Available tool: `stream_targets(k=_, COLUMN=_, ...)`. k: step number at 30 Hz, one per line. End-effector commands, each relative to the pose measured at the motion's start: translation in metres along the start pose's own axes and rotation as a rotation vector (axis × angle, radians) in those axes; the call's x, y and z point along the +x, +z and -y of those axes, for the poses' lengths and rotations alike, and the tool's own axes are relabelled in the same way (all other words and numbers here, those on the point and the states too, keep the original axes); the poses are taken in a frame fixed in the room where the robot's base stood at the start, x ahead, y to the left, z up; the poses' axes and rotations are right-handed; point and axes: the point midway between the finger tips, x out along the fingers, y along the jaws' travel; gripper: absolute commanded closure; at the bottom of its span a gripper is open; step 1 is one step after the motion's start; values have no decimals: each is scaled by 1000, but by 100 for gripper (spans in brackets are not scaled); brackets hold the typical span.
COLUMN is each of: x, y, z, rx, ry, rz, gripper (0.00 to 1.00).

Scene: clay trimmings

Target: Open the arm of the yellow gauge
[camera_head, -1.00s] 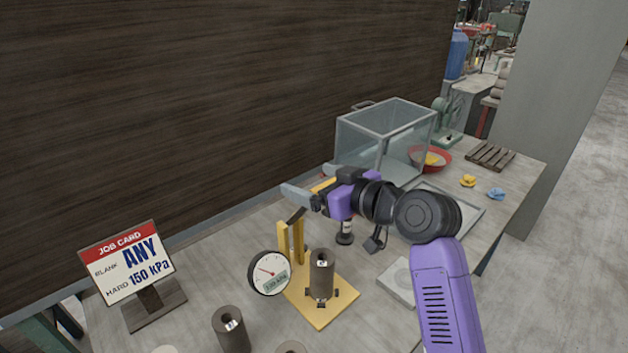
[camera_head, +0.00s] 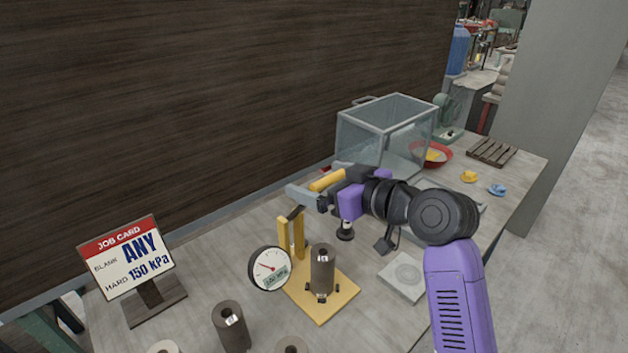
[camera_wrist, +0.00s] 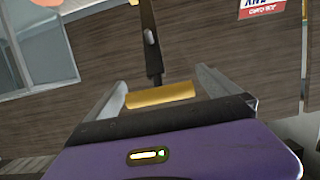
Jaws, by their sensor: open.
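The yellow gauge (camera_head: 322,304) stands on the table, with a yellow base plate, a yellow post and a round white dial (camera_head: 269,268). A dark grey clay cylinder (camera_head: 322,272) stands upright on its plate. The gauge's dark arm (camera_wrist: 152,50) ends in a yellow handle (camera_wrist: 162,96), which also shows raised above the post in the head view (camera_head: 327,180). My gripper (camera_head: 308,183) is open at the handle. In the wrist view, the handle lies crosswise between the two fingers of my gripper (camera_wrist: 163,80), close to the palm. I cannot tell whether they touch.
A job card (camera_head: 127,258) stands at the left. More clay cylinders (camera_head: 230,326) stand at the front. A glass box (camera_head: 385,140) and a red bowl (camera_head: 434,156) are behind my arm. A pale square slab (camera_head: 403,276) lies right of the gauge. A dark wall (camera_head: 200,100) rises behind.

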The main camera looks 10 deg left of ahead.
Motion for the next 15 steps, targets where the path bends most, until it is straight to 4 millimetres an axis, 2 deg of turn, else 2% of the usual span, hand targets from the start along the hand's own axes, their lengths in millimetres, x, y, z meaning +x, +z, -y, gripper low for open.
stream_targets(k=3, x=-21, y=4, z=0, rx=1, ry=2, rz=0, gripper=0)
stream_targets(k=7, x=-40, y=3, z=0, rx=0, ry=1, rz=2, gripper=0)
stream_targets(k=15, x=-54, y=3, z=1, rx=3, ry=-2, rz=6, gripper=0)
